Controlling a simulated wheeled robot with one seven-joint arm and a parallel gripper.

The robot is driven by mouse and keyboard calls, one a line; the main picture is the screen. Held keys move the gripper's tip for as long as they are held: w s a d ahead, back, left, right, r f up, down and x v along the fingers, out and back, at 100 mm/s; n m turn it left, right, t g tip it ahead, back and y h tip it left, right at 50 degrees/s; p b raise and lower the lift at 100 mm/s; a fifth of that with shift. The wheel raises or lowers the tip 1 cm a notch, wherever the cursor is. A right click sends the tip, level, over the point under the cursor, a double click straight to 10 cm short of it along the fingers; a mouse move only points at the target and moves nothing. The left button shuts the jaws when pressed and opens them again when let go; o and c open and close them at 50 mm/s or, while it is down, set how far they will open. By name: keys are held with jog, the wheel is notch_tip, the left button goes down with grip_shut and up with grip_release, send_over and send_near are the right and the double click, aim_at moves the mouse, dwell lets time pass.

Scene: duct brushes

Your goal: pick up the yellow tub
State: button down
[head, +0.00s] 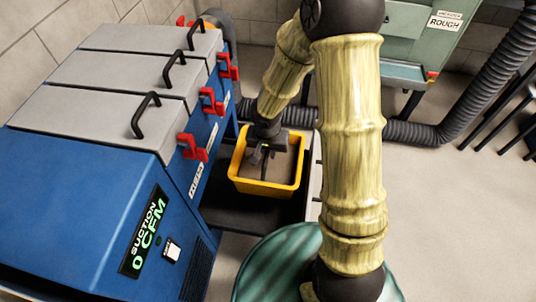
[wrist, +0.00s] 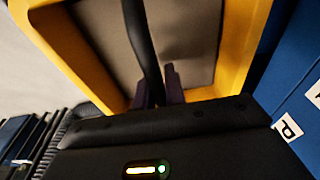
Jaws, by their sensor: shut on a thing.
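The yellow tub (head: 265,187) is beside the blue cabinet, above a dark shelf, in the head view. I cannot tell if its base touches the shelf. Its inside shows a flat grey-brown surface. In the wrist view the yellow tub (wrist: 75,50) fills much of the picture, with a black bar-like handle (wrist: 140,35) running across it. My gripper (head: 264,150) is down at the tub's opening in the head view. In the wrist view my gripper (wrist: 158,88) has its two dark fingers on either side of the handle, shut on it. The handle's near end is hidden by my gripper.
The blue cabinet (head: 85,180) with grey lids, black handles and red latches stands close on the left. A dark shelf (head: 245,215) lies under the tub. A green round drum (head: 265,265) is in front. A ribbed hose (head: 470,95) and green machine (head: 420,35) stand behind.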

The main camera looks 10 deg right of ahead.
jog(key=shift+r+p, duration=0.55)
jog(key=shift+r, duration=1.15)
notch_tip(320, 180, up, 10)
jog(key=p, duration=0.8)
jog(key=shift+f, duration=0.1)
